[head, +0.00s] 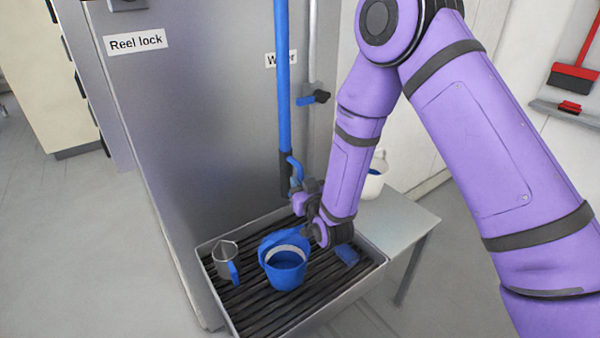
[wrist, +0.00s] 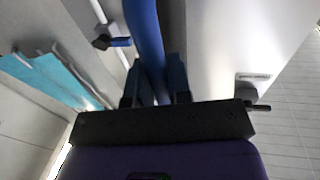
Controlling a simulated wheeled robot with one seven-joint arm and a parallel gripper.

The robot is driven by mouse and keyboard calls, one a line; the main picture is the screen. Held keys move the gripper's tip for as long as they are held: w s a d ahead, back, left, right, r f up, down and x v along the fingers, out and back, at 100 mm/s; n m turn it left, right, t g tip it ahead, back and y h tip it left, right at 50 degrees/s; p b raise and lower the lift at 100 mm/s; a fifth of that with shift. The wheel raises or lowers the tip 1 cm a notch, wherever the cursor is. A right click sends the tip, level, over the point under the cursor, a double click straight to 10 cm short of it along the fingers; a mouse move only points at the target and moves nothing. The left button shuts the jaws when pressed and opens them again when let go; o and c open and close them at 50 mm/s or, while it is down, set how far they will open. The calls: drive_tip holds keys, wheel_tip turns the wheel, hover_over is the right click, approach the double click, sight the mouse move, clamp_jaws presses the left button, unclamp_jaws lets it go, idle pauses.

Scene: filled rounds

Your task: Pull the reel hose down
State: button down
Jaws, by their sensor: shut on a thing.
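The blue reel hose (head: 282,90) hangs straight down in front of the grey cabinet, with a dark sleeve near its lower end. Below the sleeve a short blue piece (head: 296,170) curves toward my gripper (head: 298,194). My gripper is shut on the hose's lower end, above the slatted tray; the fingertips are small and partly hidden in the head view. In the wrist view the hose (wrist: 146,40) runs up from between the two dark fingers of my gripper (wrist: 154,88).
A blue bucket (head: 286,272), a metal jug (head: 226,262) and a blue block (head: 347,254) stand in the slatted tray (head: 330,306) below. A blue-handled valve (head: 312,98) is on the pipe to the right. A side table (head: 405,222) adjoins the tray. Signs read "Reel lock" (head: 136,43) and "Water", partly covered.

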drive_tip(key=shift+f, duration=0.3)
drive_tip(key=c, duration=1.1)
unclamp_jaws()
drive_tip(key=shift+r, duration=0.1)
drive_tip(key=v, duration=1)
drive_tip(key=shift+s+d, duration=0.15)
drive_tip(key=shift+s, duration=0.25)
